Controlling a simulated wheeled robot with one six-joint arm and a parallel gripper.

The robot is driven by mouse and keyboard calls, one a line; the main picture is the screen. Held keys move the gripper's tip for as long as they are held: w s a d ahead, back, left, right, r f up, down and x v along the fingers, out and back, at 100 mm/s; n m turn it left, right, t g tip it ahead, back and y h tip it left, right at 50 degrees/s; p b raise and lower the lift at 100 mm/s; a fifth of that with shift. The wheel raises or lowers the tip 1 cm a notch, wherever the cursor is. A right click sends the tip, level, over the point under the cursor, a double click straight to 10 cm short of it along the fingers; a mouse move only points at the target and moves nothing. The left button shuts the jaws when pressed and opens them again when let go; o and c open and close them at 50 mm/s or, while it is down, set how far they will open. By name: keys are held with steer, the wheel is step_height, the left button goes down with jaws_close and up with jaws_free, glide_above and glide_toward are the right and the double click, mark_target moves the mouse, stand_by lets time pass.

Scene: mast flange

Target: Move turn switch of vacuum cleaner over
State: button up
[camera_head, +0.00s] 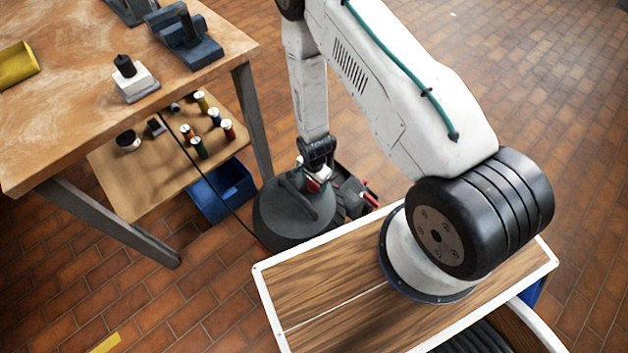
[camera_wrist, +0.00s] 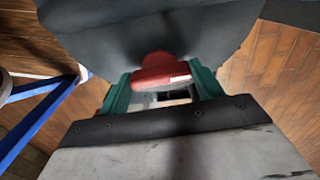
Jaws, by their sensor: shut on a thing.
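The vacuum cleaner (camera_head: 290,215) stands on the tiled floor between the workbench and my base, a dark grey drum with a handle on top. In the wrist view its dark body (camera_wrist: 110,35) fills the upper middle. The red turn switch (camera_wrist: 165,75) sits on that body. My gripper (camera_wrist: 162,88) has its two green fingers on either side of the red switch and is shut on it. In the head view my gripper (camera_head: 318,180) reaches down to the top of the vacuum cleaner, and a bit of red shows there. The switch is mostly hidden in the head view by the gripper.
A wooden workbench (camera_head: 90,50) with a vise (camera_head: 185,40) stands at the left. Its lower shelf (camera_head: 115,180) holds several small cylinders. A blue bin (camera_head: 220,190) is beneath, close to the vacuum cleaner. The floor at the right is clear.

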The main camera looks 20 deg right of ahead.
steer(key=shift+m, duration=0.4)
steer(key=o, duration=0.7)
steer(key=shift+a, duration=0.1)
steer(key=shift+r, duration=0.1)
step_height(320, 180, up, 8)
steer(key=shift+f, duration=0.2)
stand_by(0.5)
